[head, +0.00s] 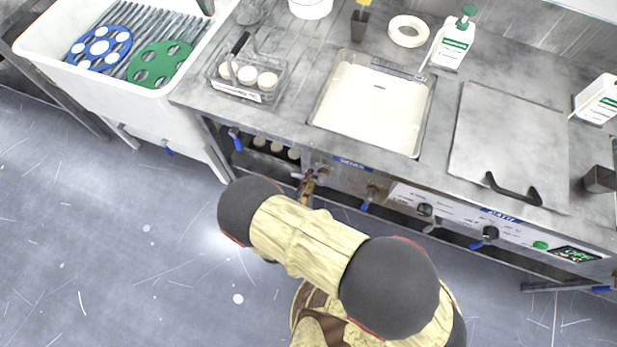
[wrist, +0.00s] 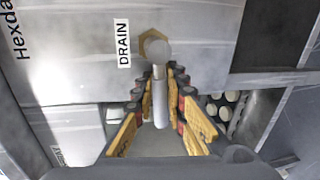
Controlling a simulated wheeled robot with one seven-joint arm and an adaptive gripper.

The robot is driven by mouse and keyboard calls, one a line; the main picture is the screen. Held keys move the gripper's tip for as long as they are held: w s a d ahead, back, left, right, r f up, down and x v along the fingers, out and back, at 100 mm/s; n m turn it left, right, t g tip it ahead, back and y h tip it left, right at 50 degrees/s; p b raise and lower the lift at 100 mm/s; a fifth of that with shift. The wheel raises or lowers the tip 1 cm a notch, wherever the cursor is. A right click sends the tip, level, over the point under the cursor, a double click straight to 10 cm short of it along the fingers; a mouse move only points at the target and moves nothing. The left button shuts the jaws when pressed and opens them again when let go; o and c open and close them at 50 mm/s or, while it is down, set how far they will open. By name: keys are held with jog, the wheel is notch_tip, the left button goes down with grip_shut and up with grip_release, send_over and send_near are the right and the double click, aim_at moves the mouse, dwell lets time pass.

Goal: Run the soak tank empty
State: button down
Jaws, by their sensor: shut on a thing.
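The soak tank (head: 372,103) is a rectangular basin sunk in the steel bench, holding pale, milky liquid. Below it, the front panel carries a blue SOAK label (head: 352,163). In the wrist view, a grey lever (wrist: 160,105) hangs from a round hub on a brass hex nut (wrist: 150,38), next to a white DRAIN label (wrist: 122,43). My gripper (wrist: 163,84) has its fingers on both sides of this lever, shut on it. In the head view, my gripper (head: 308,185) is at the front panel below the tank's left side; my arm partly hides the area.
A wire basket (head: 247,78) with white cups stands left of the tank. A lidded bath (head: 510,150) with a black handle is on the right. A blue-tipped valve (head: 368,198) is just right of my gripper. A white sink (head: 180,105) holds blue and green discs. Open floor lies in front.

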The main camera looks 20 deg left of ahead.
jog(key=c, duration=1.8)
grip_release()
jog(key=shift+r, duration=0.1)
jog(key=shift+r, duration=0.3)
jog(key=o, duration=1.2)
jog(key=r, duration=0.8)
jog(key=shift+a+r, duration=0.25)
jog(key=shift+r, duration=0.15)
jog(key=shift+d+r, duration=0.15)
jog(key=shift+r, duration=0.1)
jog(key=c, duration=0.6)
jog(key=shift+d, duration=0.1)
jog(key=c, duration=0.6)
